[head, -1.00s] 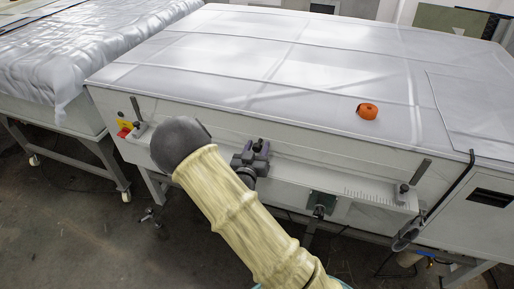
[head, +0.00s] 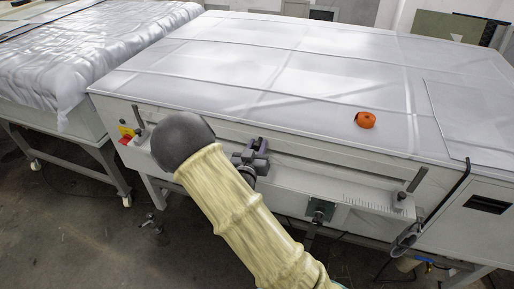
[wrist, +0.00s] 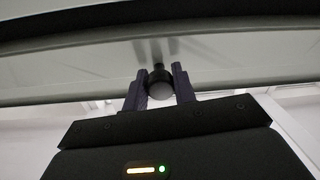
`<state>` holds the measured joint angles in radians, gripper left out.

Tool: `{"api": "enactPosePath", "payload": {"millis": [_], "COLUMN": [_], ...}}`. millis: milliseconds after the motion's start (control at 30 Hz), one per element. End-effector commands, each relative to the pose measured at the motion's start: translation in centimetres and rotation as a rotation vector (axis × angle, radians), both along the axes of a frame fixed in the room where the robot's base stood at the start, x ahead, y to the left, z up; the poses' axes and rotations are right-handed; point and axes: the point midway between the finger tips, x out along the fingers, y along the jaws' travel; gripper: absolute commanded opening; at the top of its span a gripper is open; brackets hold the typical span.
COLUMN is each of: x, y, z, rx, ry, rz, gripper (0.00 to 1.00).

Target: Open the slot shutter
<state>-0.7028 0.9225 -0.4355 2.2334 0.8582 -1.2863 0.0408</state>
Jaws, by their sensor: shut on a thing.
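The slot shutter (head: 330,187) looks like a long pale bar across the front of the white machine, with a scale near its right end. My gripper (head: 256,147) is at the bar, left of its middle. In the wrist view its two dark fingers (wrist: 159,76) stand on either side of a round dark knob (wrist: 160,88) with a pale end face and are shut on it. The knob's stem runs up to a pale surface. In the head view my arm and the fingers mostly hide the knob. How far the shutter stands open cannot be told.
An orange roll (head: 365,120) lies on the machine's covered top (head: 290,70). Upright posts stand near the left (head: 138,120) and right (head: 416,180) ends of the bar. A bent dark rod (head: 450,195) stands at the right. A plastic-covered table (head: 95,60) is at the left.

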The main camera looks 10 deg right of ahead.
Motion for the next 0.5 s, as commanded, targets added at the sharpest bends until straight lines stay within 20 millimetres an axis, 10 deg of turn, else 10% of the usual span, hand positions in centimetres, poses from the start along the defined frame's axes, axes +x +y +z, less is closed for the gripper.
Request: {"api": "enactPosePath", "payload": {"millis": [133, 500], "x": [0.08, -0.36], "y": [0.11, 0.27], "z": [0.13, -0.05], "rx": [-0.001, 0.0], "ry": [-0.005, -0.001], "rz": [0.003, 0.002], "gripper": [0.49, 0.49]}}
